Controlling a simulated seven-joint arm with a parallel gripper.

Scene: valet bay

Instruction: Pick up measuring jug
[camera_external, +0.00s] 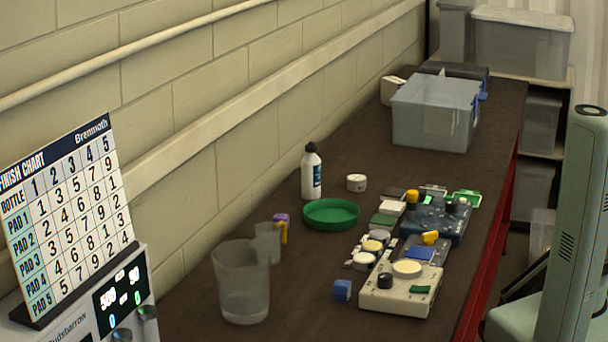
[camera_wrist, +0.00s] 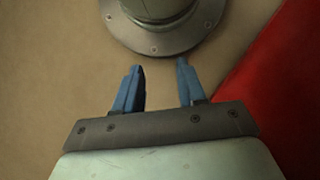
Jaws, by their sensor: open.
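A large clear, slightly tapered vessel (camera_external: 241,283) stands upright on the dark bench at the front left in the external view. A smaller clear vessel (camera_external: 267,243) stands just behind it, partly hidden. I cannot tell for sure which of the two is the measuring jug. My gripper (camera_wrist: 160,68) shows in the wrist view with its two blue fingers apart and nothing between them. It is outside the external view, and neither vessel is in the wrist view.
A purple-and-yellow item (camera_external: 281,228) is close beside the smaller vessel. A green dish (camera_external: 331,213), a white bottle (camera_external: 311,172) and a blue cube (camera_external: 342,290) stand nearby. Several devices crowd the right side. A clear bin (camera_external: 434,112) stands farther back.

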